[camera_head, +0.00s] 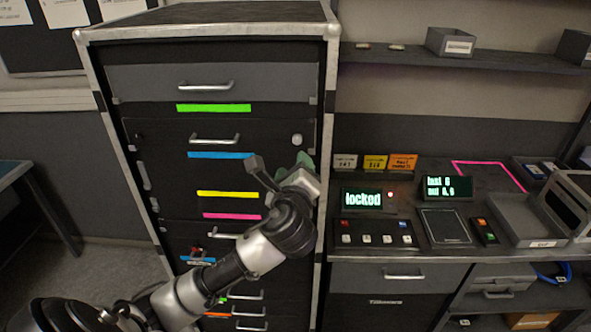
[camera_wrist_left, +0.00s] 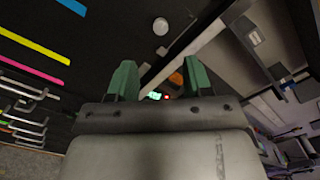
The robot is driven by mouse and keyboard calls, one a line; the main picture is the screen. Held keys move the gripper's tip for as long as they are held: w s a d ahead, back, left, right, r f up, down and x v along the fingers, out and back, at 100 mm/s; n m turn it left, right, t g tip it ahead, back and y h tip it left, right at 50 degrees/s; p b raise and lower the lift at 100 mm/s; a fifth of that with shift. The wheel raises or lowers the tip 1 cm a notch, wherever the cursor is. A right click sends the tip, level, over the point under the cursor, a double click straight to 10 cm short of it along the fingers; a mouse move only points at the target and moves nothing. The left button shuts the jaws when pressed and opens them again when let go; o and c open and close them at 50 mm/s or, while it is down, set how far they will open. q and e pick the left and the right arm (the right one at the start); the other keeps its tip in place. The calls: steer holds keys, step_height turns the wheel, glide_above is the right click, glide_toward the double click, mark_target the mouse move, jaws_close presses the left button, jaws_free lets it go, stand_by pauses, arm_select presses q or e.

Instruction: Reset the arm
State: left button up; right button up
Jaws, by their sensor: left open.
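My left arm comes in from the lower left in the head view and reaches up across the front of the black drawer cabinet (camera_head: 225,85). My left gripper (camera_head: 305,162) is in front of the cabinet's right side, below a round white knob (camera_head: 297,139). In the left wrist view, the two green fingers of the left gripper (camera_wrist_left: 160,82) stand apart with nothing between them. The knob also shows beyond them in the wrist view (camera_wrist_left: 160,26). My right gripper is not in view.
Right of the cabinet, a counter holds a display reading "locked" (camera_head: 362,199), a second display (camera_head: 447,188), a button panel (camera_head: 375,233) and a grey tray (camera_head: 525,232). A shelf (camera_head: 450,64) hangs above. A table edge (camera_head: 18,185) is at the far left.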

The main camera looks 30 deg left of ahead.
arm_select(q)
step_height(320, 180, down, 22)
steer(key=w+r+n+g+h+b, duration=0.1)
steer(key=w+n+g+h+b, duration=0.1)
steer(key=w+g+h+b, duration=0.1)
steer(key=s+f+n+g+h+b, duration=0.15)
steer(key=s+f, duration=0.25)
steer(key=f, duration=0.9)
steer(key=s+f+n+g+h+b, duration=0.1)
steer(key=s+f+n+g, duration=0.2)
steer(key=f, duration=1)
steer(key=s+d+f+n+g+h+b, duration=0.3)
steer(key=s+f+n, duration=0.2)
steer(key=s+f, duration=1.25)
steer(key=s+d+f+n+g, duration=0.1)
steer(key=s+f+n, duration=0.1)
steer(key=s+f, duration=0.2)
steer(key=s+d+f+n+g+b, duration=0.1)
steer(key=s+f, duration=0.3)
steer(key=s, duration=0.7)
steer(key=s+d+f+n+g+h+b, duration=0.1)
steer(key=s+d+f+n, duration=0.2)
steer(key=s, duration=0.4)
steer(key=shift+s+d+f+n+g, duration=0.25)
steer(key=shift+f+n+g, duration=0.15)
steer(key=shift+f, duration=0.4)
